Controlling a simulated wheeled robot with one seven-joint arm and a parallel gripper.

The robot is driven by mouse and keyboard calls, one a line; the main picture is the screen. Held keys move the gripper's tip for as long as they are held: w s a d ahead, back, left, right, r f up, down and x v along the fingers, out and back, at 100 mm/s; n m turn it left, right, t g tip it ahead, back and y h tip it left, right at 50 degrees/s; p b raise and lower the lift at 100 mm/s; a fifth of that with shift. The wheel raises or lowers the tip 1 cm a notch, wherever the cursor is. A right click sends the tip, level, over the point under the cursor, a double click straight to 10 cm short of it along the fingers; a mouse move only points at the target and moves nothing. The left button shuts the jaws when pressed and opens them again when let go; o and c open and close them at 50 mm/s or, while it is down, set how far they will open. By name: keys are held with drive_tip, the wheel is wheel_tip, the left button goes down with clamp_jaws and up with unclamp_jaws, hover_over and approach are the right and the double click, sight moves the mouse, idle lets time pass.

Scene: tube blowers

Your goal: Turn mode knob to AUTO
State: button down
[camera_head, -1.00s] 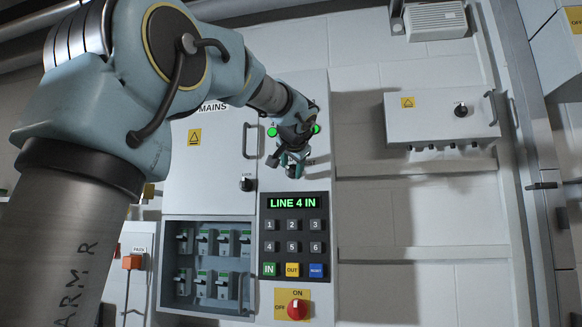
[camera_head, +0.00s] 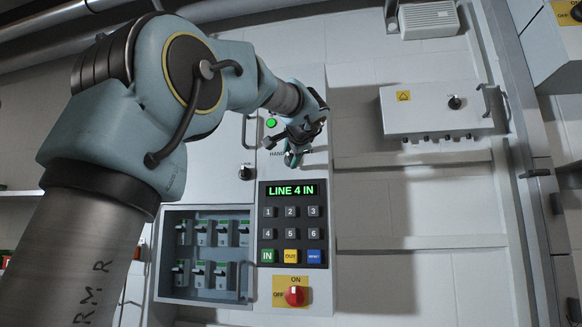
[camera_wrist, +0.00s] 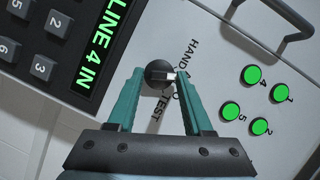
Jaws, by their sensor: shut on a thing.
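The mode knob (camera_wrist: 160,74) is a round dark knob with a pale pointer mark, set in the panel between labels HAND and TEST in the wrist view. Its pointer mark faces right in that view, towards a label mostly hidden by a finger, of which only an end letter shows. My gripper (camera_wrist: 158,78) has its two teal fingers shut on the knob, one on each side. In the head view my gripper (camera_head: 292,157) is at the panel above the display, and its fingers hide the knob.
The keypad with its LINE 4 IN display (camera_head: 292,190) lies just below my gripper. Green lamps (camera_wrist: 253,75) sit beside the knob, with a bar handle (camera_wrist: 280,22) beyond. A red ON/OFF switch (camera_head: 295,296) and an open breaker box (camera_head: 205,212) are lower down.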

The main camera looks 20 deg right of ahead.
drive_tip(key=m+t+b, duration=0.1)
drive_tip(key=m+b, duration=0.1)
drive_tip(key=b, duration=0.1)
drive_tip(key=shift+a+r+m+t, duration=0.2)
drive_tip(key=shift+r+m+t, duration=0.05)
drive_tip(key=shift+m+t, duration=0.15)
drive_tip(key=shift+r+m+b, duration=0.1)
drive_tip(key=shift+m+b, duration=0.3)
drive_tip(key=shift+s+r, duration=0.1)
drive_tip(key=c, duration=0.5)
unclamp_jaws()
drive_tip(key=shift+d, duration=0.1)
drive_tip(key=shift+o, duration=0.2)
drive_tip(key=shift+f, duration=0.25)
drive_tip(key=shift+d+f, duration=0.1)
drive_tip(key=s+a+b, duration=0.1)
drive_tip(key=s+b, duration=0.2)
drive_tip(key=s, duration=0.7)
drive_tip(key=shift+s+b, duration=0.3)
drive_tip(key=shift+b, duration=0.1)
drive_tip(key=shift+a, duration=0.1)
